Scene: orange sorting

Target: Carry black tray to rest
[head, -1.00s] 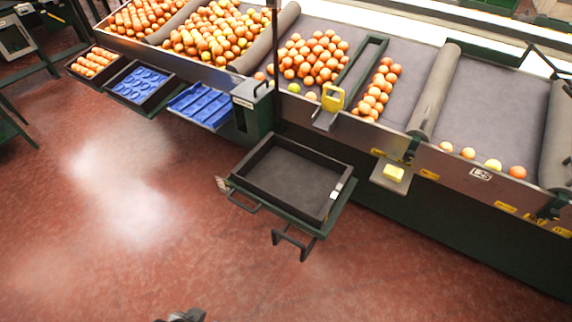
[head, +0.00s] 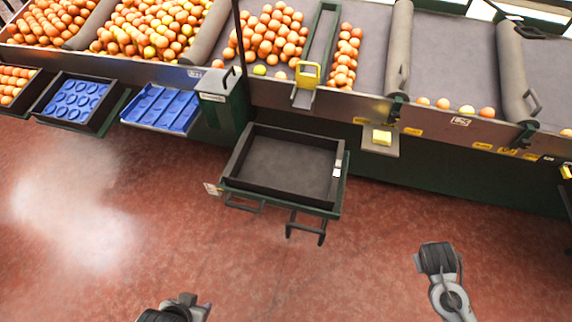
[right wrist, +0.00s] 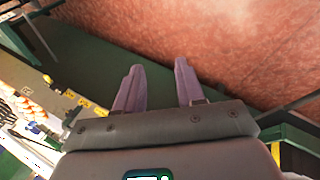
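The empty black tray (head: 285,165) sits on a green shelf (head: 337,208) in front of the sorting line, at the middle of the head view. My left gripper (head: 190,305) is only partly in view at the bottom edge, well below and left of the tray; its fingers are not clear. My right arm (head: 440,275) comes in at lower right, apart from the tray. In the right wrist view, the right gripper's two fingers (right wrist: 158,68) are spread with nothing between them, so it is open and empty.
Two dark handles (head: 306,229) jut from the shelf's front. Left of the tray are a grey-topped green box (head: 219,85), a blue tray (head: 160,107) and a blue cupped tray (head: 78,98). Oranges (head: 268,35) lie on the line. The red floor (head: 330,280) in front is clear.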

